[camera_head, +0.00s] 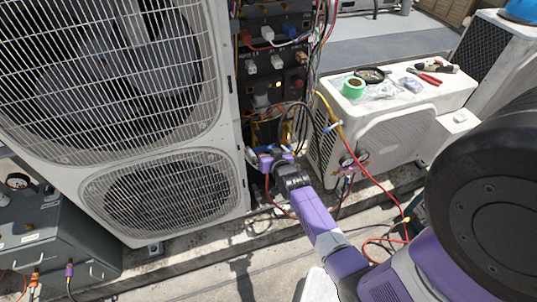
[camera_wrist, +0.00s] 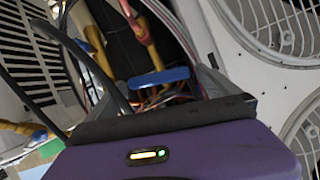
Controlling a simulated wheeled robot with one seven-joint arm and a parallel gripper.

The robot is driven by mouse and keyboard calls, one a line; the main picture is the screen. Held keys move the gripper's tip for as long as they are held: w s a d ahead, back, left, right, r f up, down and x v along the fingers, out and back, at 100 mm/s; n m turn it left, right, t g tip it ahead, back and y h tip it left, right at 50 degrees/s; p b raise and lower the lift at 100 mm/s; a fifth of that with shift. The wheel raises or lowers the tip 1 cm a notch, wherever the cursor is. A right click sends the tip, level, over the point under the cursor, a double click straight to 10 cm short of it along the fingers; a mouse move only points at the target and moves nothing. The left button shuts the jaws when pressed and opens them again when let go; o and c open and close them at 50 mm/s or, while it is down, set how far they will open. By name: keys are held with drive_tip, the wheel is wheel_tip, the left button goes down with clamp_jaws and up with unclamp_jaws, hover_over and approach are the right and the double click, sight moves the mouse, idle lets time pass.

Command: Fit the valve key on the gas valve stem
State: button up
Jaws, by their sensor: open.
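My gripper (camera_head: 268,157) is at the lower right edge of the large condenser, beside its open wiring bay. In the wrist view my gripper (camera_wrist: 160,95) is open, with a grey finger showing on the right. A flat blue bar (camera_wrist: 160,77) lies across the space in front of the jaws; I cannot tell whether it is the valve key or a valve handle, or whether it touches the fingers. Brass-coloured fittings and hoses (camera_wrist: 147,45) show beyond it. I cannot make out the gas valve stem in either view.
The large condenser (camera_head: 231,110) stands at the left. A smaller white unit (camera_head: 420,100) carries green tape (camera_head: 353,87) and red-handled pliers (camera_head: 429,79). A grey case (camera_head: 60,240) is at the lower left.

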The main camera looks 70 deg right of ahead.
drive_tip(key=shift+w+d+f, duration=0.2)
drive_tip(key=shift+w+d, duration=0.15)
drive_tip(key=shift+d, duration=0.05)
drive_tip(key=c, duration=1.8)
